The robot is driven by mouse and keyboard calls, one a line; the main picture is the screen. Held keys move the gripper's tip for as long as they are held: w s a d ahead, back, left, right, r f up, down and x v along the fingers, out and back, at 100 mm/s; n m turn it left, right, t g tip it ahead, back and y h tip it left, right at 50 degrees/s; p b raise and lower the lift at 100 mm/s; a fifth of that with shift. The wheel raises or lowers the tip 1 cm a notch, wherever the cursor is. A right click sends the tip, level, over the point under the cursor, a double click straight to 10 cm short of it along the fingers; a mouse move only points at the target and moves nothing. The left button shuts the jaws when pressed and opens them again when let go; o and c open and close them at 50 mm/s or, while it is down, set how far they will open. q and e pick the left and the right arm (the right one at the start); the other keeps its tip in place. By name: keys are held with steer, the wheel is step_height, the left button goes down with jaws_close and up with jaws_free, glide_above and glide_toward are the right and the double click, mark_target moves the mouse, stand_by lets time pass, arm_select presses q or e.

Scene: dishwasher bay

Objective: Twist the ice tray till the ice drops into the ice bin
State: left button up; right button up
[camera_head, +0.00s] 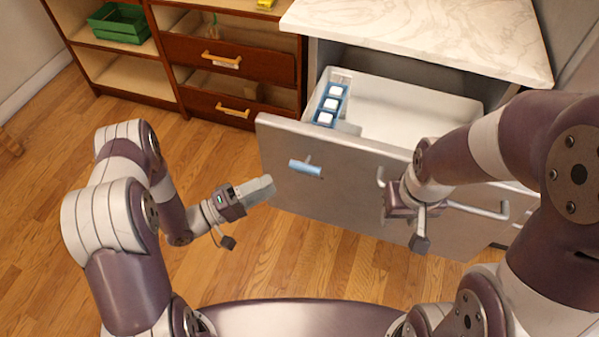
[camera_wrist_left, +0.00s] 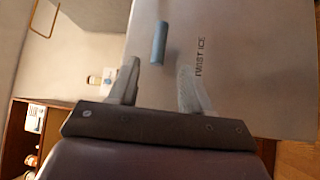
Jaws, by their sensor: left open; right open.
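A blue ice tray (camera_head: 341,102) with white ice cubes (camera_head: 330,104) in it sits at the left end of the open drawer. A white bin-like interior (camera_head: 400,108) fills the drawer; I cannot tell which part is the ice bin. A light blue twist knob (camera_head: 305,168) sticks out of the drawer front; it also shows in the left wrist view (camera_wrist_left: 159,42), beside the "TWIST ICE" lettering. My left gripper (camera_head: 268,186) is open and empty, left of the knob and apart from it. My right gripper (camera_head: 392,204) is open by the drawer handle; its fingertips are partly hidden.
The grey drawer front (camera_head: 340,205) carries a bar handle (camera_head: 480,210). A marble counter (camera_head: 420,35) overhangs the drawer at the back. Brown wooden drawers (camera_head: 225,60) and a shelf with a green crate (camera_head: 120,23) stand at left.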

mark_target(300, 169)
arm_select(q)
steer(key=x, duration=0.9)
steer(key=shift+w+d+r, duration=0.1)
steer(key=shift+w+d, duration=0.05)
steer(key=shift+d, duration=0.1)
jaws_close()
